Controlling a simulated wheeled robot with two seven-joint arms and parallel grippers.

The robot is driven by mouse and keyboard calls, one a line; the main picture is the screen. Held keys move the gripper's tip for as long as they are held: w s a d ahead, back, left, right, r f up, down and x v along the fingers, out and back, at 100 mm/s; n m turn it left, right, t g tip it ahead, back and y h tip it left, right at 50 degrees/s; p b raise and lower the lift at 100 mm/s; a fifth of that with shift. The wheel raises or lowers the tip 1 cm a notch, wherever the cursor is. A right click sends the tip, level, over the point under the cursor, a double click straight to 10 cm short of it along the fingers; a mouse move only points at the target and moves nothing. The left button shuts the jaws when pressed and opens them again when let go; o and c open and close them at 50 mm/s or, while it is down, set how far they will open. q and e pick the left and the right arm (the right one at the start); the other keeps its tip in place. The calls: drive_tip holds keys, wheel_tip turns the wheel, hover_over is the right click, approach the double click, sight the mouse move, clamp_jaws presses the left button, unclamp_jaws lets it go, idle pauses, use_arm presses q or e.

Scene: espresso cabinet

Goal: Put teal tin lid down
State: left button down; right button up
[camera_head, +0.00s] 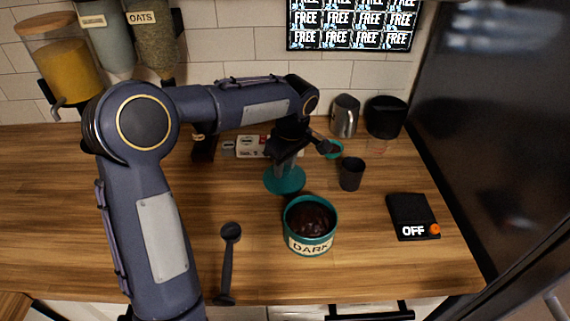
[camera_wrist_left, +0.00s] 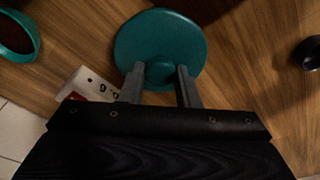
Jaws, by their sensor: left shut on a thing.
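The teal tin lid (camera_head: 285,181) is a round disc with a knob, low over the wooden counter just behind and left of the open tin. My left gripper (camera_head: 287,163) is shut on its knob from above. The left wrist view shows the lid (camera_wrist_left: 160,42) with the two fingers (camera_wrist_left: 160,80) on either side of the knob. I cannot tell whether the lid touches the counter. The teal tin (camera_head: 311,225) stands open, marked DARK, with dark contents. My right gripper is not in view.
A black scoop (camera_head: 228,262) lies left of the tin. A dark cup (camera_head: 351,174) stands behind it, and a black scale (camera_head: 412,216) reading OFF lies to the right. A metal pitcher (camera_head: 344,116) stands at the back. The counter's left part is clear.

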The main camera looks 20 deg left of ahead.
sight(290, 180)
use_arm(q)
drive_tip(key=shift+f, duration=0.2)
drive_tip(key=c, duration=1.1)
unclamp_jaws()
drive_tip(key=shift+r, duration=0.1)
wheel_tip(290, 180, up, 12)
drive_tip(key=d, duration=0.2)
drive_tip(key=s+a+f+m+t+h, duration=0.15)
drive_tip(key=s+m, duration=0.25)
drive_tip(key=s, duration=0.4)
drive_tip(key=s+a+m+t+h, duration=0.1)
drive_tip(key=s+m+h, duration=0.15)
drive_tip(key=s, duration=0.55)
drive_tip(key=shift+s+d+f+m+t+h+p, duration=0.1)
drive_tip(key=shift+s+d+f+m+t+h, duration=0.45)
drive_tip(key=shift+s+f+m, duration=0.95)
drive_tip(key=shift+s+d+f+m+t+p, duration=0.1)
drive_tip(key=shift+s+d+f+m+t, duration=0.45)
drive_tip(key=shift+s, duration=1.6)
drive_tip(key=shift+s+d+f+m+t+h+p, duration=0.2)
drive_tip(key=shift+s+d+f+m, duration=0.8)
drive_tip(key=shift+s+f, duration=0.85)
